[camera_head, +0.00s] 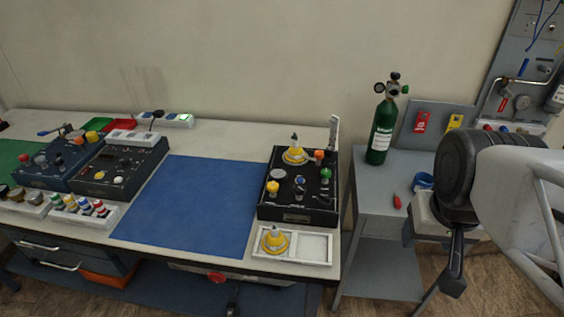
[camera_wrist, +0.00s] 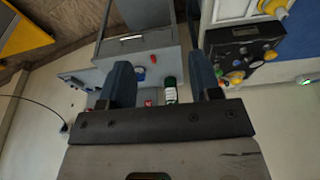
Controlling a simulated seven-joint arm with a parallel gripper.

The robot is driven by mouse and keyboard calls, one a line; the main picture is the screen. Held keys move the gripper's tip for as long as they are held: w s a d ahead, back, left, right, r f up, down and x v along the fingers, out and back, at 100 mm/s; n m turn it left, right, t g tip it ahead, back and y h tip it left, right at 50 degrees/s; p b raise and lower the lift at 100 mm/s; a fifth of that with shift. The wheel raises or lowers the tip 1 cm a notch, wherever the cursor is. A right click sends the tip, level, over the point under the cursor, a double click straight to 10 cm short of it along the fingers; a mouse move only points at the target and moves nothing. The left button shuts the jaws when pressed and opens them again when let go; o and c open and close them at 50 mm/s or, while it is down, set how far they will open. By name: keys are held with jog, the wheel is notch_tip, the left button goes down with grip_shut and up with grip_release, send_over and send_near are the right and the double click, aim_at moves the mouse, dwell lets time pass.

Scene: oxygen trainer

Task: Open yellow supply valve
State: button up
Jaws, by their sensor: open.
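The black oxygen trainer panel (camera_head: 292,213) sits at the right end of the bench. A yellow knob (camera_head: 273,187), apparently the yellow supply valve, stands at its left side. An orange knob (camera_head: 319,155) and a green knob (camera_head: 326,173) stand at its right. The panel also shows upside down in the wrist view (camera_wrist: 238,33), where I cannot tell which yellow part is the valve. My gripper (camera_wrist: 160,75) is open with nothing between its fingers. In the head view it hangs at the right, over the side table area, well apart from the panel.
A green oxygen cylinder (camera_head: 381,131) stands on the grey side table (camera_head: 375,205). A white tray (camera_head: 312,247) with a yellow mask-like part (camera_head: 274,240) lies before the panel. A blue mat (camera_head: 190,207) is clear. Dark control boxes (camera_head: 122,169) stand at the left.

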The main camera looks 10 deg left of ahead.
jog(key=shift+w, duration=0.1)
jog(key=m+g, duration=0.3)
jog(key=m, duration=0.6)
send_over(273, 184)
jog(key=f, duration=0.8)
jog(key=shift+s+d+f, duration=0.2)
jog(key=shift+s+d, duration=0.05)
jog(key=shift+d, duration=0.05)
jog(key=shift+w+a+f, duration=0.15)
jog(key=shift+a+f, duration=0.05)
jog(key=shift+a, duration=0.1)
jog(key=shift+f, duration=0.1)
jog(key=shift+f, duration=3.75)
